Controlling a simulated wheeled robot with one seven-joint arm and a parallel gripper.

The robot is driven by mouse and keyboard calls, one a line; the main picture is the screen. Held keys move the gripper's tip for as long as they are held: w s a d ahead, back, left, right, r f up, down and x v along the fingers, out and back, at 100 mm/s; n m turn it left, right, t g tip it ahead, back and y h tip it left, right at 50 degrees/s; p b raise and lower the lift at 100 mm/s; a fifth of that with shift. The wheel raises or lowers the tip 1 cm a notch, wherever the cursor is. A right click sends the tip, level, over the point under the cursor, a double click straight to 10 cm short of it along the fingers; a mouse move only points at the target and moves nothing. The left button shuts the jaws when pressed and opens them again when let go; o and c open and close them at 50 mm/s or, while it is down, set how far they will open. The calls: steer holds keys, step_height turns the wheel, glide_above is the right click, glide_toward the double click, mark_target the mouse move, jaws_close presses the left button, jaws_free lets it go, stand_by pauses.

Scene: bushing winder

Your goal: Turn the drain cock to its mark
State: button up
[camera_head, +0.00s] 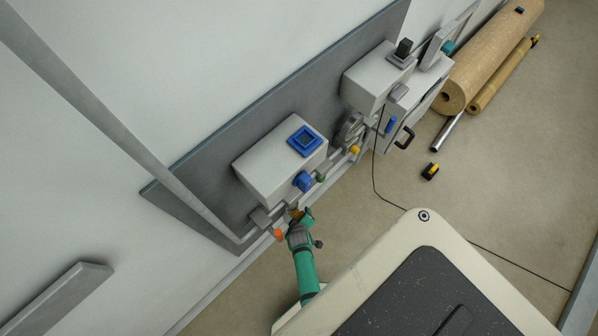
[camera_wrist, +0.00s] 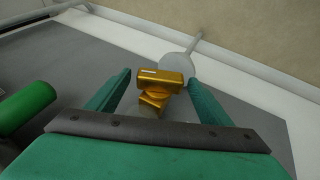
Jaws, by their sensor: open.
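A golden-yellow cock handle (camera_wrist: 158,80), which I take for the drain cock, shows in the wrist view as a short bar above a second golden block. A small pale line lies on the bar. My gripper (camera_wrist: 160,76) is open, with one teal finger on each side of the bar and visible gaps between. In the head view the cock (camera_head: 296,213) is a small amber patch, mostly hidden by my gripper (camera_head: 302,214), below the blue-knobbed box. I cannot make out the target mark for sure.
An orange part (camera_head: 278,234) sits just left of my gripper. A blue knob (camera_head: 303,181), a green part (camera_head: 320,178) and a yellow part (camera_head: 354,150) line up to the upper right. A green cylinder (camera_wrist: 28,108) is at the wrist view's left.

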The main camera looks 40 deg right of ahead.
steer(key=shift+w+d+f, duration=0.1)
steer(key=shift+f, duration=0.15)
steer(key=c, duration=1)
steer(key=shift+c, duration=0.2)
steer(key=shift+s+d+y, duration=0.1)
steer(key=shift+s+y, duration=0.15)
steer(key=shift+y, duration=0.05)
steer(key=y, duration=0.2)
steer(key=shift+d+m+y, duration=0.2)
steer(key=shift+m+y, duration=0.2)
steer(key=shift+g+y, duration=0.3)
steer(key=shift+y, duration=0.4)
